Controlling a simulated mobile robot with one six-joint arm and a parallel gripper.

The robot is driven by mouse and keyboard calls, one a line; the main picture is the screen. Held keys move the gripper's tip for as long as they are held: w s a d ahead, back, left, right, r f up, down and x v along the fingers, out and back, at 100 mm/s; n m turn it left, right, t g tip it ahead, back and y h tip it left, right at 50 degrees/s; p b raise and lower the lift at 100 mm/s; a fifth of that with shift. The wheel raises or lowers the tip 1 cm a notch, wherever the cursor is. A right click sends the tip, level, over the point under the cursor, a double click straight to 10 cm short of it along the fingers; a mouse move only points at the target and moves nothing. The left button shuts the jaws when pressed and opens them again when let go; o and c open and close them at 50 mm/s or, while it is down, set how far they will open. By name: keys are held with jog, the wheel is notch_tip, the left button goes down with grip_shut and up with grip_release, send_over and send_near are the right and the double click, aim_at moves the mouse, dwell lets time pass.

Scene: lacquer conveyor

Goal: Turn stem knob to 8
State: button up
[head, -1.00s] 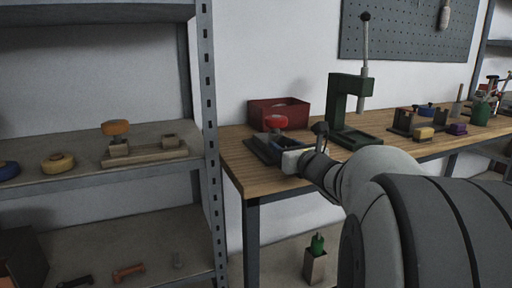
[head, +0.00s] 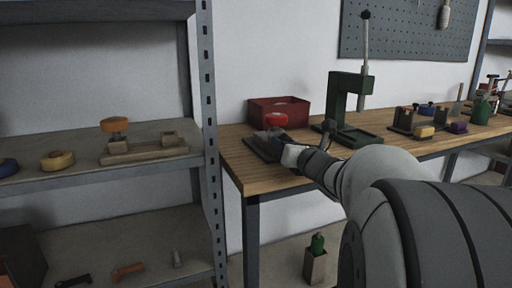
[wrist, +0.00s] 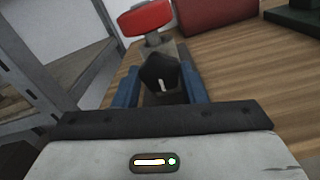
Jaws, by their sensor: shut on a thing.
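A dark, many-sided knob (wrist: 160,72) with a short white mark sits between the blue fingers of my gripper (wrist: 160,88) in the wrist view. The fingers are shut on its two sides, and the mark points roughly along the view's vertical. No numbers or scale are readable around it. Just beyond it, a red knob (wrist: 146,17) stands on a grey post; it also shows in the head view (head: 277,119), on a dark fixture (head: 258,147) at the bench's left end. In the head view my gripper (head: 288,148) hides most of the dark knob.
A red bin (head: 278,110) stands behind the fixture on the wooden bench (head: 240,165). A green press (head: 345,110) stands to the right. A metal shelf (head: 209,130) with knobs and parts is close on the left. Bench front has bare room.

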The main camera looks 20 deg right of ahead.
jog(key=m, duration=0.4)
jog(key=shift+r+m, duration=0.1)
jog(key=shift+m, duration=0.3)
dwell(0.4)
jog(key=o, duration=1)
jog(key=s+p, duration=0.1)
jog(key=s, duration=0.6)
jog(key=shift+s+d+p, duration=0.1)
jog(key=shift+s+p, duration=0.2)
jog(key=shift+s, duration=0.1)
